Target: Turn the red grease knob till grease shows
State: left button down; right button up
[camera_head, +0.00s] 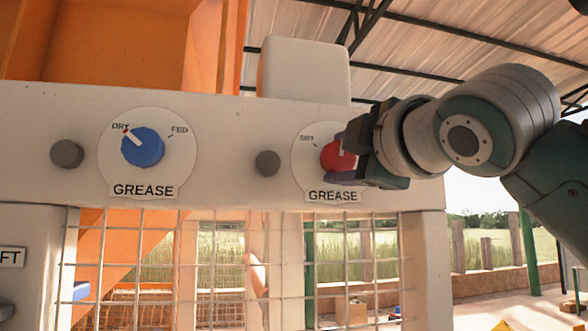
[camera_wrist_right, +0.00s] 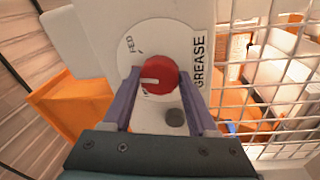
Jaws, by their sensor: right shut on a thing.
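The red grease knob (camera_head: 333,156) sits on a white round dial plate (camera_head: 313,177) on the right part of the grey panel. My right gripper (camera_head: 346,158) reaches it from the right and is shut on it. In the right wrist view the purple fingers of my gripper (camera_wrist_right: 158,82) stand on either side of the red knob (camera_wrist_right: 163,75). FED is hidden in the head view but shows in the wrist view. No grease is visible. My left gripper is not in view.
A blue grease knob (camera_head: 143,148) with its own DRY and FED dial is on the left, its mark at DRY. Grey round studs (camera_head: 67,154) sit beside each dial. A wire mesh guard (camera_head: 230,270) lies below the panel. Open space lies right of the panel.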

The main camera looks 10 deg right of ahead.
jog(key=m+b, duration=0.1)
jog(key=m, duration=0.3)
jog(key=shift+h, duration=0.3)
jog(key=shift+m+h+b, duration=0.4)
jog(key=shift+m+h, duration=0.1)
jog(key=shift+m, duration=1.3)
jog(key=o, duration=1.4)
jog(key=shift+c, duration=0.2)
jog(key=s+f, duration=0.1)
jog(key=s, duration=0.9)
jog(key=shift+d+f, duration=0.1)
